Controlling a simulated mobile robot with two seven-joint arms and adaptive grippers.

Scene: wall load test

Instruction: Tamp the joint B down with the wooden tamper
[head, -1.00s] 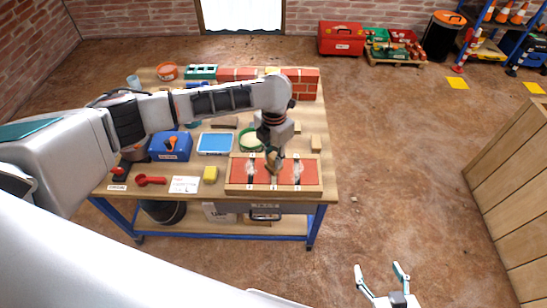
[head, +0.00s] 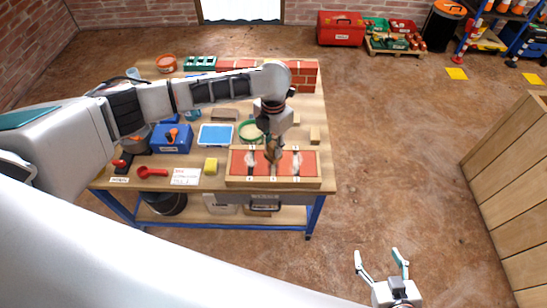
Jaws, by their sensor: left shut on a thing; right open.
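My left gripper (head: 272,136) reaches over the table from the left and is shut on the wooden tamper (head: 273,153), which points down. The tamper is over the middle joint of the red brick panel in its wooden frame (head: 253,182). This middle joint, presumably joint B, is largely hidden by the tamper; I cannot tell whether they touch. The two outer joints (head: 250,162) (head: 296,162) show pale, spread material around dark lines. My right gripper (head: 383,256) is open and empty, low in the picture, away from the table.
On the table (head: 222,180) are a blue box (head: 171,140), a blue tray (head: 215,135), a green round sieve (head: 250,131), a yellow sponge (head: 210,166), a red scoop (head: 150,172) and a card (head: 186,177). A brick wall piece (head: 304,75) stands at the back.

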